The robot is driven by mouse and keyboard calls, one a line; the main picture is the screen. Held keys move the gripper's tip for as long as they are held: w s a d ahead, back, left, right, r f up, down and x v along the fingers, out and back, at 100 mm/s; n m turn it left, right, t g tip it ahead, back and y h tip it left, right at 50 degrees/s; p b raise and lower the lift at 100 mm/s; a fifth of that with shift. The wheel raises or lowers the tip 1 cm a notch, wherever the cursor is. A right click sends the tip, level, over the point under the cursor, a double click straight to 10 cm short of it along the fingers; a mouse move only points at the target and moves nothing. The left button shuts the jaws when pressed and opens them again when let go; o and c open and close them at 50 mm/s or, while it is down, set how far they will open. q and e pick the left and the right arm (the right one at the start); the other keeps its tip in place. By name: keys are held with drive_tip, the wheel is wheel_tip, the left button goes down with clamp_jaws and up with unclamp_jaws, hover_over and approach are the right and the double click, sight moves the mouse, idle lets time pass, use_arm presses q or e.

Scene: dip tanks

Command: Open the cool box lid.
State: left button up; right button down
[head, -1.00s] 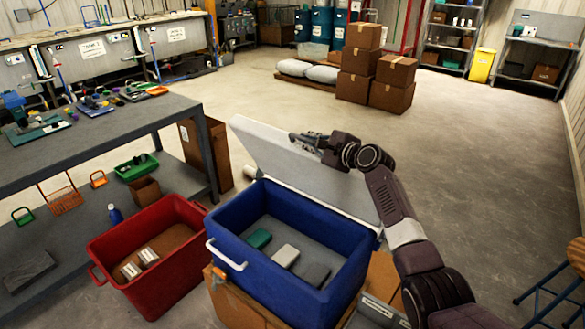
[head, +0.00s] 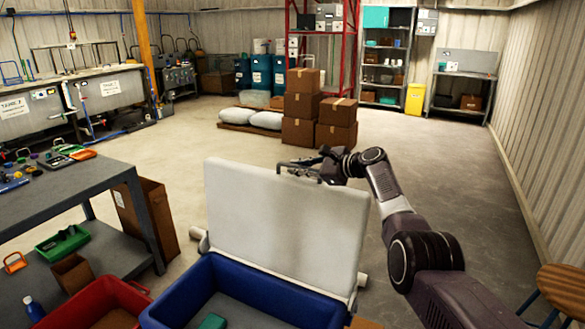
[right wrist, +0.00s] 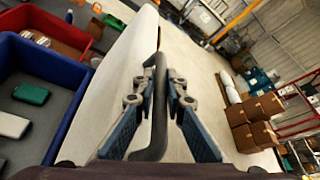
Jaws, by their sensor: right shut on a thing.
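The blue cool box (head: 180,294) stands at the bottom of the head view, its front cut off by the frame. Its white lid (head: 285,215) stands raised at the back edge, near upright, so the inside shows. A green pack (right wrist: 31,93) and a white pack (right wrist: 12,124) lie in the box in the right wrist view. My right gripper (head: 300,172) is at the lid's top edge, behind it. In the right wrist view its fingers (right wrist: 158,92) are closed on a dark handle (right wrist: 160,112) beside the lid. My left gripper is out of view.
A red bin (head: 88,298) stands left of the box, beside a grey workbench (head: 110,178). Cardboard boxes (head: 318,122) and pale sacks (head: 265,120) lie beyond the lid. A wooden stool (head: 562,280) is at the right. The floor behind and right of the lid is clear.

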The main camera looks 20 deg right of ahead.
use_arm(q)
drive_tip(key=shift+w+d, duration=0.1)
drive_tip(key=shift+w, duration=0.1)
use_arm(e)
drive_tip(key=shift+w+d+f, duration=0.1)
drive_tip(key=shift+w+d, duration=0.05)
drive_tip(key=shift+d, duration=0.05)
drive_tip(key=c, duration=2)
unclamp_jaws()
drive_tip(key=shift+o, duration=0.2)
drive_tip(key=shift+v, duration=1.15)
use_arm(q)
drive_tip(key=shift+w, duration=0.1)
use_arm(e)
wheel_tip(320, 180, up, 3)
hover_over(330, 188)
